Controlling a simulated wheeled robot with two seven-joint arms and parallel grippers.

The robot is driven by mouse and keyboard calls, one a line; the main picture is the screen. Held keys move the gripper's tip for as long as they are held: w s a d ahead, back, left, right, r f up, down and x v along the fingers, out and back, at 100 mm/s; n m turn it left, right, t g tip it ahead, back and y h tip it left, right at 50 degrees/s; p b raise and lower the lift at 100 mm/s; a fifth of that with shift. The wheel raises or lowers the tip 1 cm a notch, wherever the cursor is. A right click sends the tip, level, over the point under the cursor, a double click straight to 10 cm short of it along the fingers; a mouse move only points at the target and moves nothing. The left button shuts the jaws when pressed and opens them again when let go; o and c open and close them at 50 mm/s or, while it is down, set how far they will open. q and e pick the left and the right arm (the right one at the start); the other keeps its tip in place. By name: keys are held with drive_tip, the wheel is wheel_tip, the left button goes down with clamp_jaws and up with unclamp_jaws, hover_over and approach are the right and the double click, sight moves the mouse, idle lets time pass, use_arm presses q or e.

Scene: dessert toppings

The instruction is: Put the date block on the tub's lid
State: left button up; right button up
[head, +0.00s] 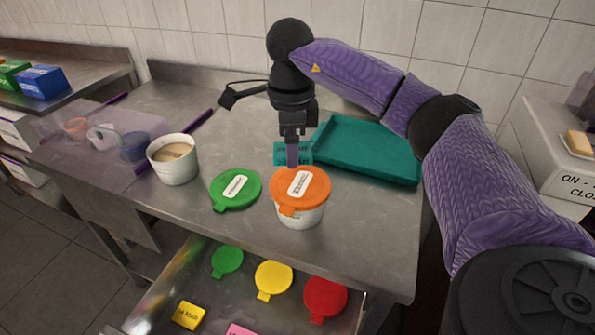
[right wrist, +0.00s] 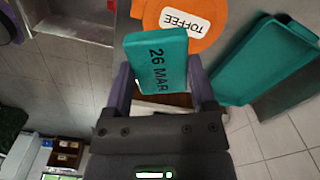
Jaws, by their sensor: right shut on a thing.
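The teal date block (head: 306,156) reads "26 MAR" in the right wrist view (right wrist: 160,62). My right gripper (head: 292,158) is shut on it, one finger on each side, pointing down just behind the orange-lidded tub. The tub (head: 300,217) is white and stands upright on the counter. Its orange lid (head: 313,186) is on it and carries a white label, which reads "TOFFEE" in the right wrist view (right wrist: 187,18). Whether the block touches the lid cannot be told. My left gripper is not in view.
A teal tray (head: 370,150) lies right of my right gripper. A green lid (head: 229,196) lies left of the tub, and an open tub (head: 174,168) with tan contents stands further left. An open drawer (head: 240,300) below the counter holds green, yellow and red lids and small blocks.

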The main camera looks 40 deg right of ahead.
sight(293, 196)
wheel_tip(293, 196, down, 10)
drive_tip(key=shift+d+r+b, duration=0.1)
drive_tip(key=shift+d+b, duration=0.05)
drive_tip(key=shift+b, duration=1)
drive_tip(key=shift+f, duration=0.2)
drive_tip(key=o, duration=1.2)
drive_tip(key=shift+c, duration=0.2)
wheel_tip(293, 196, up, 12)
drive_tip(key=p, duration=0.2)
drive_tip(key=shift+p, duration=0.4)
drive_tip(key=shift+r, duration=0.25)
